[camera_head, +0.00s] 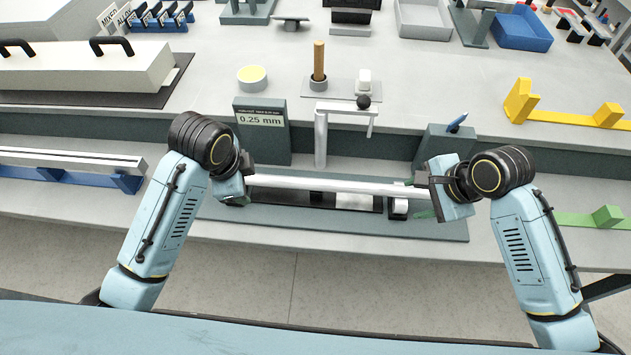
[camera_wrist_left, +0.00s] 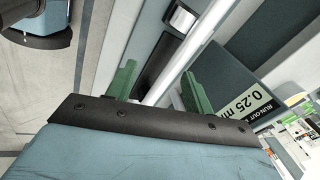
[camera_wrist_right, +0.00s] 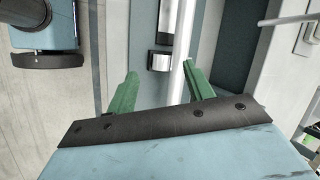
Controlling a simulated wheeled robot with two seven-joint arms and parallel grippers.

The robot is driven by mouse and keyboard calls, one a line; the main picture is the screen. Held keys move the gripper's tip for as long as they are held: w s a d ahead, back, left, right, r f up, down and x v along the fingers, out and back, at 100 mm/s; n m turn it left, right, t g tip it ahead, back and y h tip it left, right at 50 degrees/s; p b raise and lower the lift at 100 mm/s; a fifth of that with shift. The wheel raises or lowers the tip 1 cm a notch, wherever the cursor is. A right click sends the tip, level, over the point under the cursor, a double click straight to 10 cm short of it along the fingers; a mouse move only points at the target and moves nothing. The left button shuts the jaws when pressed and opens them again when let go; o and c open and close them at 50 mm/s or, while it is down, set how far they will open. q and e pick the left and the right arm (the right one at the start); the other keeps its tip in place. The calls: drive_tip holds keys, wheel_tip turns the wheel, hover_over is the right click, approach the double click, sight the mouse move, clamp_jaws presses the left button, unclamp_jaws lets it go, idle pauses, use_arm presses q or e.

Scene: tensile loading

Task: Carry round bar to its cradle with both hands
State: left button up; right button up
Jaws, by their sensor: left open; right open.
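The round bar (camera_head: 325,185) is a long silver rod lying level across the grey fixture on the lower bench. My left gripper (camera_head: 240,196) is at its left end, and my right gripper (camera_head: 416,197) is at its right end. In the left wrist view the bar (camera_wrist_left: 190,57) runs between the spread green fingers (camera_wrist_left: 157,88). In the right wrist view the bar (camera_wrist_right: 180,60) passes between the open green fingers (camera_wrist_right: 160,90), nearer the right one. Both grippers are open. The arms hide the bar's ends. I cannot tell which object is the cradle.
A run-out display (camera_head: 262,120) reading 0.25 mm and a post with a black knob (camera_head: 363,102) stand behind the bar. A yellow cradle-like stand (camera_head: 560,116) is at the right, a green one (camera_head: 600,218) below it. A blue stand with a rail (camera_head: 70,175) is at the left.

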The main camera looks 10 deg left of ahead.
sight(253, 177)
use_arm(q)
wheel_tip(253, 177, up, 6)
drive_tip(key=w+m, duration=0.2)
drive_tip(key=m, duration=0.1)
drive_tip(key=shift+w+f, duration=0.15)
drive_tip(key=shift+w, duration=0.15)
use_arm(e)
drive_tip(key=r+m, duration=0.1)
drive_tip(key=w+r+m, duration=0.1)
drive_tip(key=r, duration=0.1)
drive_tip(key=w+r+m, duration=0.1)
drive_tip(key=r, duration=0.1)
drive_tip(key=shift+w+a+r+m, duration=0.1)
drive_tip(key=shift+w+r+m, duration=0.15)
drive_tip(key=shift+m, duration=0.15)
use_arm(q)
drive_tip(key=x, duration=1.3)
drive_tip(key=shift+w+a+f, duration=0.1)
drive_tip(key=shift+a+f, duration=0.1)
drive_tip(key=shift+a, duration=0.05)
use_arm(e)
drive_tip(key=x, duration=1.3)
drive_tip(key=shift+s+a+f, duration=0.1)
drive_tip(key=shift+a+f, duration=0.1)
drive_tip(key=shift+a, duration=0.05)
use_arm(q)
drive_tip(key=shift+c, duration=0.4)
use_arm(e)
drive_tip(key=shift+c, duration=0.4)
